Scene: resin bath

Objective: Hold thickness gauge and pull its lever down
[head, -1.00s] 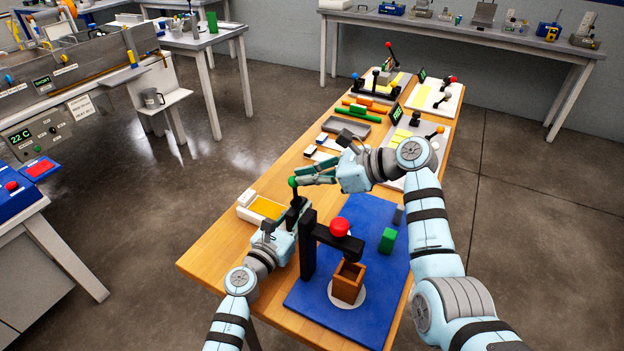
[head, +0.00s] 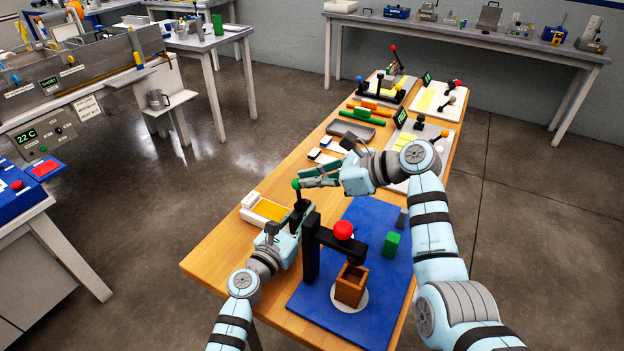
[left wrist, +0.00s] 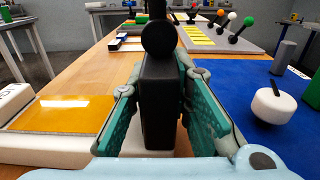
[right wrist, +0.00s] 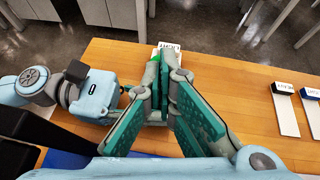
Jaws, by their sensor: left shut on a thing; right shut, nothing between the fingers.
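The thickness gauge (head: 302,206) appears as a dark upright body with a round pivot and a lever rising from it. The lever's green knob (head: 296,184) is at the top, near upright. My left gripper (left wrist: 160,90) is shut on the black gauge body (left wrist: 160,120), with a finger on each side. My right gripper (head: 312,180) is shut and empty, its fingertips right beside the green knob. Whether they touch it I cannot tell. In the right wrist view the closed fingers (right wrist: 163,55) hide most of what lies beyond them.
A white tray with orange film (head: 268,210) lies left of the gauge. Several tools and levers stand farther back.

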